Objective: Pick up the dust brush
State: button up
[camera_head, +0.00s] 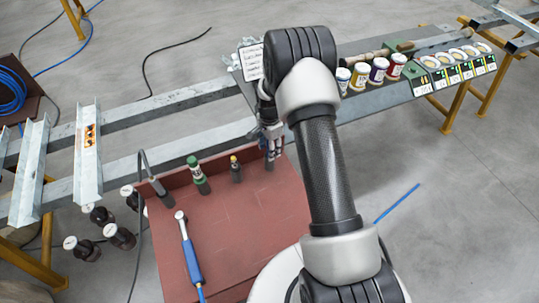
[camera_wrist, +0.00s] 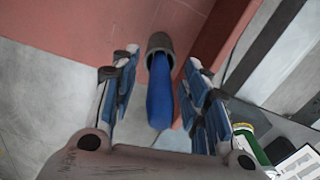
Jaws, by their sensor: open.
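My gripper (camera_head: 271,138) points down over the back right part of the red panel, in front of the metal rail. In the wrist view its open fingers (camera_wrist: 160,78) stand on both sides of a blue rounded handle (camera_wrist: 160,95). The handle comes out of a dark grey round cup (camera_wrist: 160,42). Gaps show between the handle and both finger pads. The handle is likely the dust brush; no bristles show, so I cannot be sure. In the head view a small grey cylinder (camera_head: 269,164) stands just below the fingers.
A green-capped bottle (camera_head: 197,174) and a yellow-topped dark bottle (camera_head: 235,169) stand left of my gripper. A blue-handled tool (camera_head: 190,252) lies on the red panel (camera_head: 250,225). The panel's middle is clear.

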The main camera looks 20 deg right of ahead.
grip_shut()
dwell(0.5)
jog(key=shift+r, duration=0.1)
